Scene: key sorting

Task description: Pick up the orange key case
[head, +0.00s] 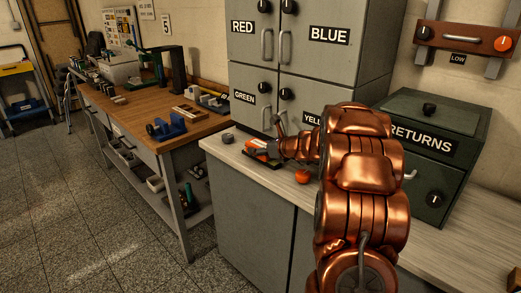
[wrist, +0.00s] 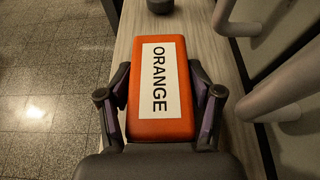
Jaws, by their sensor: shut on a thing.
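The orange key case (wrist: 183,125) is a box with a white label reading ORANGE. It fills the middle of the wrist view, between the two dark fingers of my gripper (wrist: 160,80), which are shut on its sides. In the head view the case (head: 259,146) shows as a small orange patch at the left end of the pale counter, partly hidden by my gripper (head: 264,149). I cannot tell whether it touches the counter.
Grey cabinets (head: 318,60) labelled RED, BLUE, GREEN and YELLOW stand behind. A green RETURNS box (head: 425,160) is on the right. A round orange-red object (head: 302,176) and a dark knob-like object (head: 228,138) sit on the counter (head: 235,160). A wooden workbench (head: 130,110) stands left.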

